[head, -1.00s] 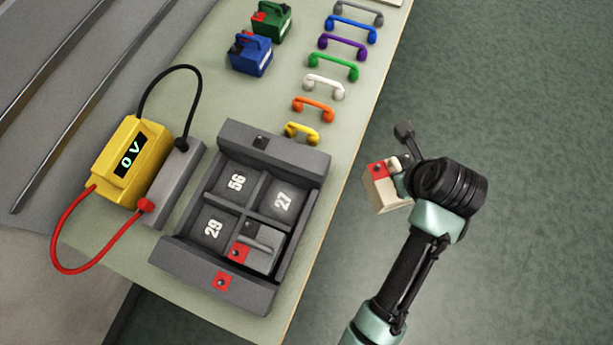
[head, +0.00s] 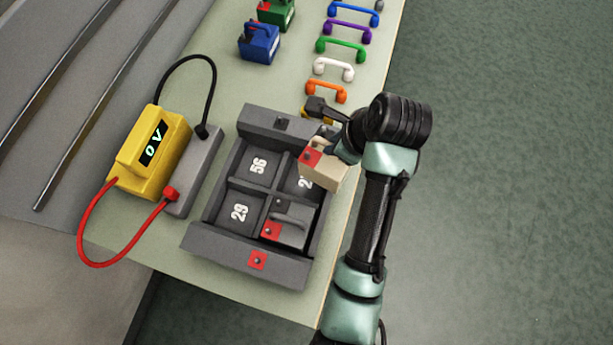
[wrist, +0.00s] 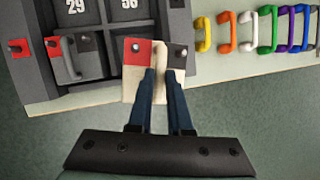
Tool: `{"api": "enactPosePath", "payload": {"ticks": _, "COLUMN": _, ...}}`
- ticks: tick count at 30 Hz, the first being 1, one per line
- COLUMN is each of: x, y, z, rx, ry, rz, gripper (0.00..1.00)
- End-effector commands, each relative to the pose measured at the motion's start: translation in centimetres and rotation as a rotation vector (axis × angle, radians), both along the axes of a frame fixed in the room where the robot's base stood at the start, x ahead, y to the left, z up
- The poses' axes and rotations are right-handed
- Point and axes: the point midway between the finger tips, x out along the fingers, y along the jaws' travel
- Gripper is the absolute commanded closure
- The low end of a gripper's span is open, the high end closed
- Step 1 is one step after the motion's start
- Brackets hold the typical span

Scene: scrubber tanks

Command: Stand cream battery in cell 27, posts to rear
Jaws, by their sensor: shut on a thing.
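The cream battery (head: 319,175) is held in my gripper (head: 332,150), shut on its handle. It is in the air over the right side of the grey tray (head: 225,250) and covers part of cell 27 (head: 304,182). In the wrist view the cream battery (wrist: 135,88) shows a red corner with a post and a dark corner with a post, both at its far end. My fingers (wrist: 161,75) close on its pale handle there. Cell 27's number is hidden in that view. In the head view the red corner is on the battery's left side.
A grey battery (head: 288,227) stands in the tray cell below 27. Cells 56 (head: 257,165) and 29 (head: 239,212) are empty. A yellow meter (head: 150,155) with cables is left of the tray. Blue (head: 259,42) and green batteries and coloured handles (head: 333,69) lie beyond.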

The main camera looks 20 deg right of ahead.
Motion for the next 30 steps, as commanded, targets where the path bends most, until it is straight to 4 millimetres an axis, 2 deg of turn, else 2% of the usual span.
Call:
{"api": "enactPosePath", "payload": {"ticks": 3, "x": 1.3, "y": 2.1, "z": 0.8, "rx": 0.000, "ry": -0.020, "rz": 0.115, "gripper": 1.00}}
{"api": "enactPosePath", "payload": {"ticks": 10, "x": 1.8, "y": 4.0, "z": 0.8, "rx": 0.004, "ry": -0.024, "rz": 0.223, "gripper": 1.00}}
{"api": "enactPosePath", "payload": {"ticks": 19, "x": 1.8, "y": 4.1, "z": -3.6, "rx": 0.006, "ry": -0.022, "rz": 0.228, "gripper": 1.00}}
{"api": "enactPosePath", "payload": {"ticks": 26, "x": 1.9, "y": 4.1, "z": -5.3, "rx": 0.005, "ry": -0.024, "rz": 0.228, "gripper": 1.00}}
{"api": "enactPosePath", "payload": {"ticks": 30, "x": 1.8, "y": 4.1, "z": -6.9, "rx": 0.007, "ry": -0.022, "rz": 0.226, "gripper": 1.00}}
